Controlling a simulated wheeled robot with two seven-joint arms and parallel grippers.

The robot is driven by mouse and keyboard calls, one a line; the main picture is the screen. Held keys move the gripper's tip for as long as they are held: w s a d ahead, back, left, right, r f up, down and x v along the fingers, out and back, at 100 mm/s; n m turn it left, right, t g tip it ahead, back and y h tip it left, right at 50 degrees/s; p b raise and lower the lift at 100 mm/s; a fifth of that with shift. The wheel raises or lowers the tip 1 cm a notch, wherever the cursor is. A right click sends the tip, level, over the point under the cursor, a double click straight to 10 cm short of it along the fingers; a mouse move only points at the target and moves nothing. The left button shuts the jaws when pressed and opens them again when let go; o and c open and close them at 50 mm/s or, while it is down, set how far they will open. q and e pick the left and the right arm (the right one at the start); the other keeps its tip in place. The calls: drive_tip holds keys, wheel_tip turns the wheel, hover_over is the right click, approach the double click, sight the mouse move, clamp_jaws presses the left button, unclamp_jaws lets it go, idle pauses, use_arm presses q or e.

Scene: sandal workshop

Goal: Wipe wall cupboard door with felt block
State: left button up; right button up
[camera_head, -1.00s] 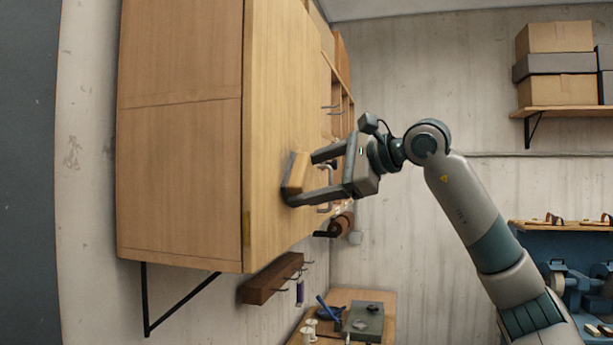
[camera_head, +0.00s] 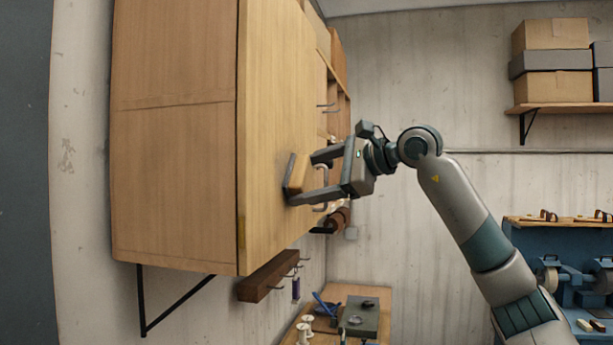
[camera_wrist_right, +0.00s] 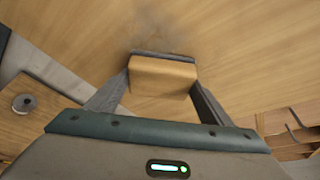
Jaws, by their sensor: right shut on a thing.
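The wooden wall cupboard (camera_head: 175,180) hangs on the left, and its door (camera_head: 272,110) faces right. My right gripper (camera_head: 302,178) is shut on the felt block (camera_head: 299,172), a tan block with a dark grey pad on its door side. The pad appears to lie against the door, though a small gap cannot be ruled out. In the right wrist view the felt block (camera_wrist_right: 162,76) sits between the two fingers, with the door (camera_wrist_right: 240,50) behind it. A faint dark smudge (camera_wrist_right: 178,42) shows on the door just beyond the pad. My left gripper is not in view.
A dark wooden hook rail (camera_head: 268,277) hangs below the cupboard. A bench (camera_head: 345,300) with spools and tools stands lower down. Boxes (camera_head: 550,60) sit on a right-hand shelf.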

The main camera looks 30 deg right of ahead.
sight(284, 184)
drive_tip(key=shift+w+d, duration=0.4)
idle(0.5)
drive_tip(key=shift+s+a, duration=0.45)
drive_tip(key=shift+a, duration=0.1)
drive_tip(key=shift+s+a, duration=0.65)
drive_tip(key=shift+a, duration=0.1)
drive_tip(key=shift+s+a+b, duration=0.6)
drive_tip(key=shift+s+a, duration=0.6)
drive_tip(key=shift+a, duration=0.15)
